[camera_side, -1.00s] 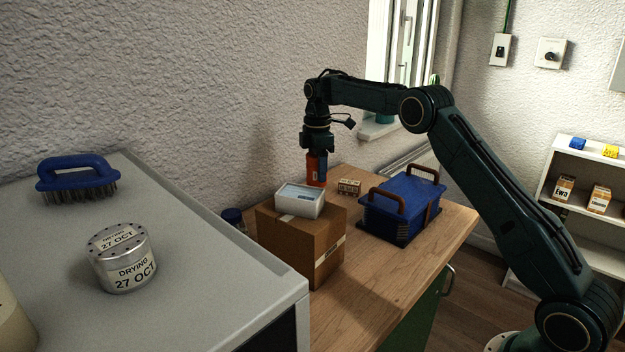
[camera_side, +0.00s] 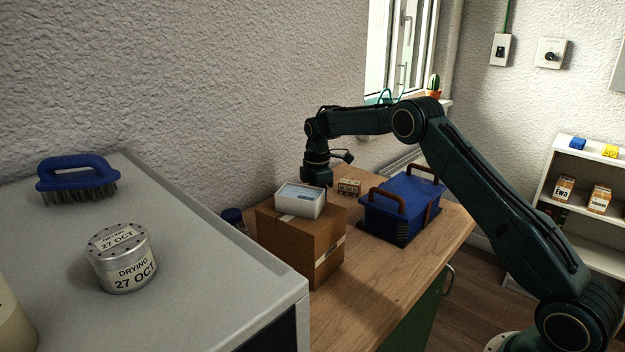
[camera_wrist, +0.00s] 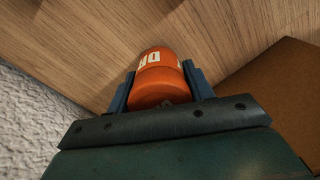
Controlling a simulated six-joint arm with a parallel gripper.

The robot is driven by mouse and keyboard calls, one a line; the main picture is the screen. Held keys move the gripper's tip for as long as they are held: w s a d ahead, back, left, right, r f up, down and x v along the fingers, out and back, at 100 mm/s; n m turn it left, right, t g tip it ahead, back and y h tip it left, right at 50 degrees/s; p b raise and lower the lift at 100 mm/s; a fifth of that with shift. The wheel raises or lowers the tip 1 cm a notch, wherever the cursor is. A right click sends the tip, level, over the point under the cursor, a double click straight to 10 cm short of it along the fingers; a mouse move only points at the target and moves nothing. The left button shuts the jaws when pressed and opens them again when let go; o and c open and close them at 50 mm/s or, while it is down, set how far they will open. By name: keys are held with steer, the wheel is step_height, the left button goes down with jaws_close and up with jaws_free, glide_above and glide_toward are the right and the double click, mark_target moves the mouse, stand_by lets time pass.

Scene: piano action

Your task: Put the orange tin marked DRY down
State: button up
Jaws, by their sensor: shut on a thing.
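The orange tin (camera_wrist: 160,75), with white lettering partly showing, is between the two fingers of my gripper (camera_wrist: 163,84) in the wrist view. The fingers are shut on its sides. Wooden worktop shows beyond the tin; I cannot tell whether the tin touches it. In the side view my gripper's wrist (camera_side: 316,172) is low behind the cardboard box, and that box and the white box on it hide the fingers and the tin.
The cardboard box (camera_side: 302,246) carries a white box (camera_side: 300,200) and stands close to my gripper. A small patterned block (camera_side: 349,187) and a blue toolbox (camera_side: 402,208) are to the right. The textured wall (camera_wrist: 35,125) is close on the left. The worktop's front (camera_side: 375,290) is clear.

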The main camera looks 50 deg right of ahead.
steer(key=shift+f, duration=0.65)
steer(key=shift+f, duration=0.15)
steer(key=o, duration=1.1)
steer(key=shift+c, duration=0.2)
steer(key=r, duration=1.1)
steer(key=shift+w, duration=0.2)
steer(key=shift+r, duration=0.65)
